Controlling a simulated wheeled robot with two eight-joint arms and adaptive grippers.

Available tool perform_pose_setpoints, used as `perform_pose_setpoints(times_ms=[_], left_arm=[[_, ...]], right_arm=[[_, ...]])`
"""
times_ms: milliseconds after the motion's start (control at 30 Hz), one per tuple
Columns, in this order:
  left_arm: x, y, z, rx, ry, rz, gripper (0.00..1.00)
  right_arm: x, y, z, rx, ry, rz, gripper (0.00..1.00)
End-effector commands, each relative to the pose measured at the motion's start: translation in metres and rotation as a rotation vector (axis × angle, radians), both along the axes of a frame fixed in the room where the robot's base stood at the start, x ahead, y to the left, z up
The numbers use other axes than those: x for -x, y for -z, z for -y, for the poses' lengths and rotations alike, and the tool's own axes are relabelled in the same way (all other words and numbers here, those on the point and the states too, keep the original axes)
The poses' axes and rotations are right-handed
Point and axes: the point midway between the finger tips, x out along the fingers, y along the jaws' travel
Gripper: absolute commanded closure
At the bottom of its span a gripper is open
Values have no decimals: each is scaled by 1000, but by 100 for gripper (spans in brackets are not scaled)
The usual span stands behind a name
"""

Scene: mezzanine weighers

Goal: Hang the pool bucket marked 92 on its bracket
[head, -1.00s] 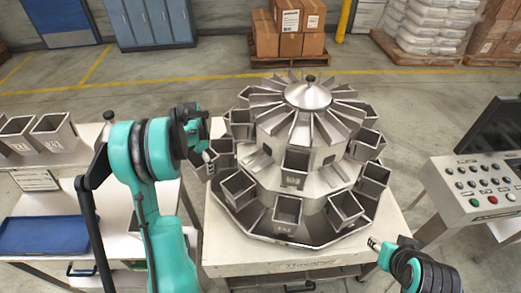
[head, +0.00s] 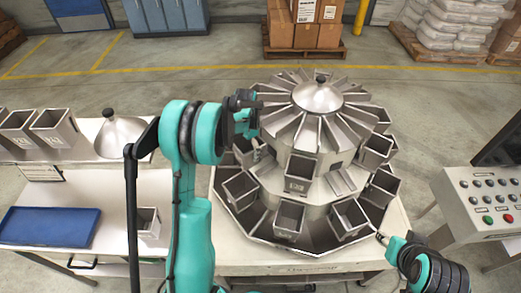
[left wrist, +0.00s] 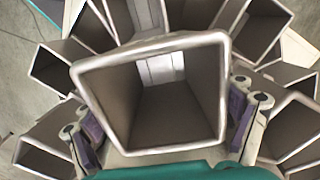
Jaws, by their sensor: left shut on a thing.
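A steel bucket with a square mouth (left wrist: 185,112) fills the middle of the left wrist view, between the two fingers of my left gripper (left wrist: 162,125). The gripper is shut on it; no number is legible there. In the head view my left gripper (head: 250,122) is over the left side of the multihead weigher (head: 319,96), close to its upper buckets. The held bucket is hard to separate from its neighbours there. Steel buckets hang around the weigher in two tiers; their marks are too small to read. My right gripper (head: 382,239) is low at the weigher's front right; its opening is unclear.
The left bench holds marked buckets (head: 55,127), a steel cone (head: 119,136), a blue tray (head: 50,226) and a single bucket (head: 147,222). A control panel (head: 489,202) stands at right. Neighbouring buckets crowd the held one in the left wrist view.

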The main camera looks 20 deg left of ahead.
Motion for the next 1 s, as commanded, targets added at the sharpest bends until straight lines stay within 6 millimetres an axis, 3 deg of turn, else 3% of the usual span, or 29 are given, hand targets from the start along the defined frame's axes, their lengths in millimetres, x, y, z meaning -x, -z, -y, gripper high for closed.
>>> perform_pose_setpoints(times_ms=[167, 433, 1000], left_arm=[[-5, 0, 10, 0, 1, 0, 67], [-22, 1, 46, 0, 1, 0, 67], [-21, 15, 44, 0, 0, 0, 67]], right_arm=[[0, -1, 0, 0, 0, 0, 60], [0, -5, 0, 0, 0, 0, 60], [0, 4, 0, 0, 0, 0, 60]])
